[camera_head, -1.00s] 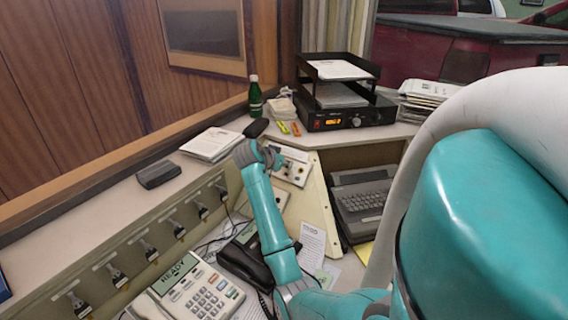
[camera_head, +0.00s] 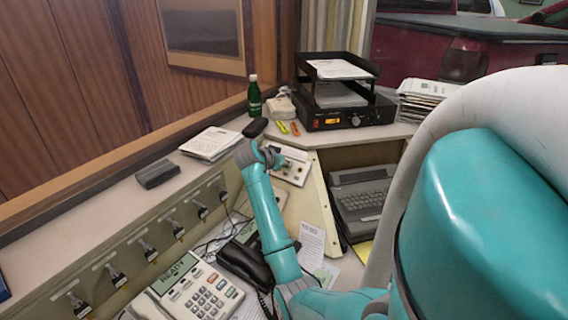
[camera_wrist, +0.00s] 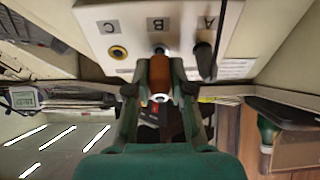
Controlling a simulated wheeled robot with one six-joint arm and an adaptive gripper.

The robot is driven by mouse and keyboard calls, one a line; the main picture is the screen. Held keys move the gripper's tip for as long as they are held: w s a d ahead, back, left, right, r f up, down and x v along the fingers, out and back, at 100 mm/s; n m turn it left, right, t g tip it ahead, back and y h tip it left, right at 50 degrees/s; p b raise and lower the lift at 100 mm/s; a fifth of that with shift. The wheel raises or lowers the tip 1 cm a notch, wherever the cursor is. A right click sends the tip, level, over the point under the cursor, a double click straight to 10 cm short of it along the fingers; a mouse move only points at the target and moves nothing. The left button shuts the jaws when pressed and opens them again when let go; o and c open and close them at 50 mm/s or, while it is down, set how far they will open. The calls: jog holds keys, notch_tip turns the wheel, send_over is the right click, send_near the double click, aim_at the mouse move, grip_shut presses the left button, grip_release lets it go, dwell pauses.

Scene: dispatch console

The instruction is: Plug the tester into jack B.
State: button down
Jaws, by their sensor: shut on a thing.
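The tester (camera_wrist: 159,76), an amber-brown cylinder with a pale end, is held between the fingers of my gripper (camera_wrist: 159,90) in the wrist view. The jack panel (camera_wrist: 105,14) is a cream plate that appears upside down, with labels C, B and A. The tester is lined up with the middle jack, B, and its front end meets or nearly meets it. I cannot tell how deep it sits, since the tester covers the jack. In the head view my gripper (camera_head: 270,155) is at the panel (camera_head: 294,170), and the tester is hidden there.
Jack A holds a black plug (camera_wrist: 204,60) close beside my gripper's finger. A radio unit (camera_head: 340,116) and a green bottle (camera_head: 254,98) stand behind the panel. A desk phone (camera_head: 200,292) and handset (camera_head: 246,264) lie below my arm.

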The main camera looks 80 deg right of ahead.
jog(key=shift+s+d+f, duration=0.15)
jog(key=shift+d+f, duration=0.25)
jog(key=shift+f, duration=0.05)
dwell(1.7)
jog(key=c, duration=0.5)
grip_release()
jog(key=shift+r, duration=0.1)
jog(key=v, duration=0.4)
jog(key=r+v, duration=0.1)
jog(key=v, duration=0.1)
jog(key=shift+d+r, duration=0.1)
jog(key=shift+r, duration=0.15)
dwell(0.3)
dwell(0.6)
